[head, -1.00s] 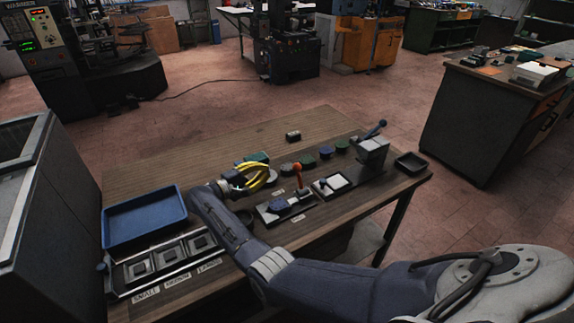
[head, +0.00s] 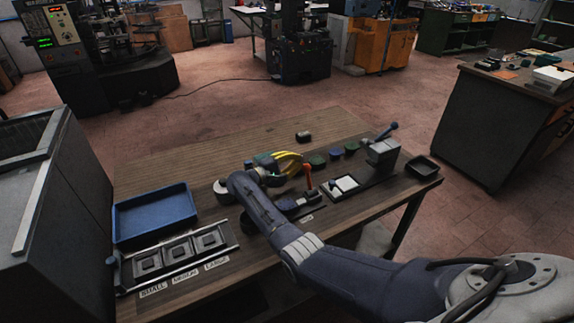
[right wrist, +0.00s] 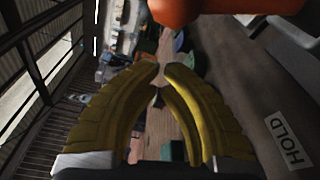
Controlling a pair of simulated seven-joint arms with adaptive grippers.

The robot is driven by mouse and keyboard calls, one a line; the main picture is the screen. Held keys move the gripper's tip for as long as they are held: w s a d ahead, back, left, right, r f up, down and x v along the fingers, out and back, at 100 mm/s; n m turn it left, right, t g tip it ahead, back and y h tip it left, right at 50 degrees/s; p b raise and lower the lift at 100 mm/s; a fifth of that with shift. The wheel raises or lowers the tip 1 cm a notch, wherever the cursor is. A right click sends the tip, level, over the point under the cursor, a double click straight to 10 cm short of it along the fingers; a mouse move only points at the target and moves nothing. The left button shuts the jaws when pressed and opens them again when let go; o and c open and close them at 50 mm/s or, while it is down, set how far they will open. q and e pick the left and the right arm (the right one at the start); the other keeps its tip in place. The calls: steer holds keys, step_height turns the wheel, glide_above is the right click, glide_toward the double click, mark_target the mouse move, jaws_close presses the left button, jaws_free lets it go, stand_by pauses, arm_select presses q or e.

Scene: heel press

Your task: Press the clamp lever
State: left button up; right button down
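The orange-red clamp lever (head: 308,177) stands upright on a dark fixture (head: 290,203) near the front of the wooden bench. An orange part, apparently this lever, shows large at the top of the right wrist view (right wrist: 175,9). My right gripper (head: 297,160) has yellow fingers and is just left of and behind the lever, apart from it in the head view. In the right wrist view its fingertips (right wrist: 162,69) have a narrow gap with nothing between them. My right forearm hides part of the fixture. My left gripper is not in view.
A HOLD label (right wrist: 286,139) lies beside the fixture. To the right are a white pad (head: 345,184), a grey block (head: 382,153) with a blue-tipped handle, and a black tray (head: 421,168). A blue tray (head: 155,217) stands left. Coloured pieces (head: 335,153) sit behind.

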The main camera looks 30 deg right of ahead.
mark_target(309, 178)
steer(key=shift+s+a+r, duration=0.15)
steer(key=shift+s, duration=0.4)
steer(key=shift+s+a+r, duration=0.15)
steer(key=shift+s+a, duration=0.05)
steer(key=shift+s, duration=0.4)
steer(key=shift+s+a+r, duration=0.15)
steer(key=shift+s, duration=0.4)
steer(key=shift+s, duration=0.1)
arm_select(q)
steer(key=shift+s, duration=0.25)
arm_select(e)
steer(key=shift+s+r+m, duration=0.2)
steer(key=shift+r+m, duration=0.05)
steer(key=shift+m, duration=0.05)
